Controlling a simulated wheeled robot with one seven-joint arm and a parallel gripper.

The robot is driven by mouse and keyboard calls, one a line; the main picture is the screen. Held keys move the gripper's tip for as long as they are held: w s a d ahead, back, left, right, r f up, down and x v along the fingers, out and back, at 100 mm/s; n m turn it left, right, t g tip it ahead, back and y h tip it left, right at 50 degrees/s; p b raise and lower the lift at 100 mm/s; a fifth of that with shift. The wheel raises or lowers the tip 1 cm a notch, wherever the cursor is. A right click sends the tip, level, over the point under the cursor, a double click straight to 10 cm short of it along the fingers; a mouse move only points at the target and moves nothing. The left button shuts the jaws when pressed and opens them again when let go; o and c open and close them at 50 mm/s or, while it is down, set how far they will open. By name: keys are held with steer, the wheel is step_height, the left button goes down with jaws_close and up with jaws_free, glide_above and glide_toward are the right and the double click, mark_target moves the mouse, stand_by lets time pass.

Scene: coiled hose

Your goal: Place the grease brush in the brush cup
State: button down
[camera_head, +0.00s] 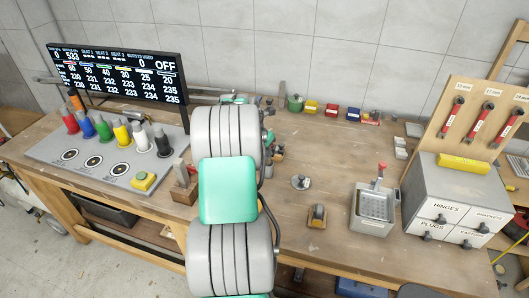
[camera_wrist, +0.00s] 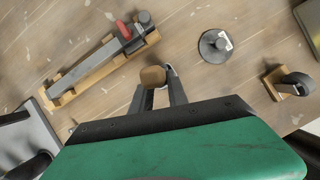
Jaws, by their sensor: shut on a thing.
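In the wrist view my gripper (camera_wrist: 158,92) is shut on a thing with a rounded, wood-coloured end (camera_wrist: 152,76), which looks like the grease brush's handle. The rest of it is hidden between and below the fingers. The held end is above the wooden bench. In the head view my own arm covers the gripper and what it holds. I cannot pick out the brush cup for sure; a small round grey piece on a disc base (camera_head: 301,183) stands right of my arm, and it also shows in the wrist view (camera_wrist: 214,46).
A long wooden holder with a red-tipped tool (camera_wrist: 100,62) lies beside the gripper. A caster on a wooden block (camera_head: 317,216), a metal basin (camera_head: 372,222) and grey drawers (camera_head: 445,205) stand to the right. Coloured cones and a display (camera_head: 120,72) stand left on the bench (camera_head: 270,225).

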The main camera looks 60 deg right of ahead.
mark_target(266, 161)
steer(key=shift+s+a+f, duration=0.15)
steer(key=shift+a+f, duration=0.1)
steer(key=shift+f, duration=0.3)
steer(key=shift+s+a+f, duration=0.1)
steer(key=shift+a+f, duration=0.1)
steer(key=shift+f, duration=0.3)
steer(key=shift+w+d+f, duration=0.1)
steer(key=shift+d, duration=0.1)
steer(key=shift+a, duration=0.1)
steer(key=shift+f, duration=0.15)
steer(key=shift+f+b, duration=0.35)
steer(key=c, duration=1.3)
jaws_free()
